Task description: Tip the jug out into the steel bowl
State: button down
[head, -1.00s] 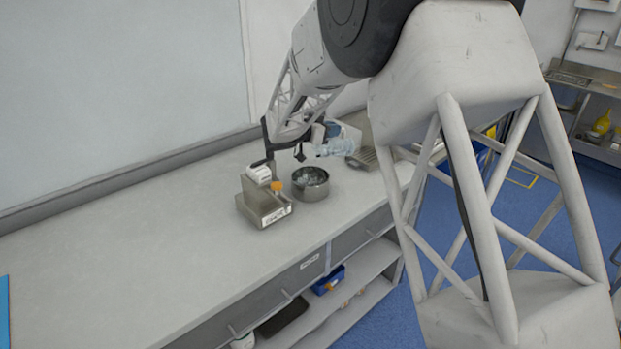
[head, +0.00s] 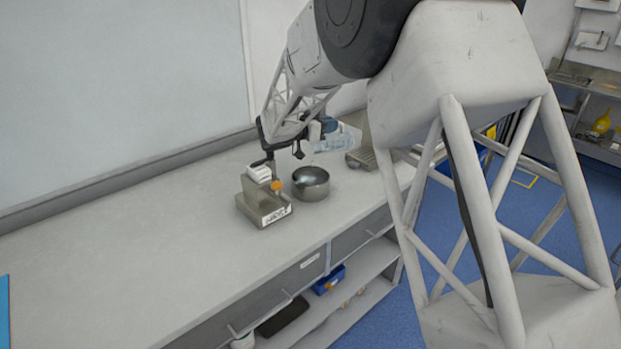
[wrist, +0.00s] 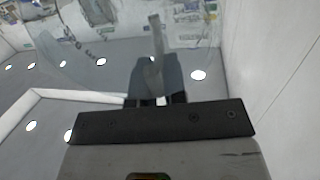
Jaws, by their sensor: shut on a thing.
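The clear jug (head: 336,143) is held in the air above and a little right of the steel bowl, tilted well over in the head view. My gripper (head: 328,126) is shut on it; in the wrist view the gripper's dark fingers (wrist: 157,78) close on the pale handle (wrist: 156,38), with the jug's clear wall (wrist: 95,25) behind. The steel bowl (head: 311,190) stands upright on the counter. Its visible inside looks dark and smooth, and I cannot tell what it holds. I cannot make out any contents in the jug.
A steel box-like device (head: 262,208) with a white top and an orange knob stands just left of the bowl. A grooved metal item (head: 365,158) lies behind the jug to the right. The counter (head: 130,250) is clear to the left.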

aim_at(337, 136)
jog(key=shift+s+a+r+t+h, duration=0.2)
jog(key=shift+a+r+h, duration=0.05)
jog(key=shift+r, duration=0.2)
jog(key=shift+s+a+r+t+h, duration=0.15)
jog(key=shift+a+r+t+h, duration=0.1)
jog(key=shift+r, duration=0.2)
dwell(0.6)
jog(key=shift+s+a+r+t+h, duration=0.15)
jog(key=shift+r+h, duration=0.1)
jog(key=shift+r, duration=0.3)
jog(key=shift+s+a+r+t+h, duration=0.1)
jog(key=shift+r+h, duration=0.15)
jog(key=shift+r, duration=0.25)
jog(key=shift+f, duration=0.1)
jog(key=w+d+f+g+y, duration=0.1)
jog(key=f, duration=0.1)
jog(key=w+d+f+y, duration=0.1)
jog(key=f, duration=0.2)
jog(key=d+f+g+y, duration=0.1)
jog(key=d+f, duration=0.1)
jog(key=f, duration=0.1)
jog(key=shift+w+g+y, duration=0.3)
jog(key=shift+w+y, duration=0.1)
jog(key=shift+d+f, duration=0.1)
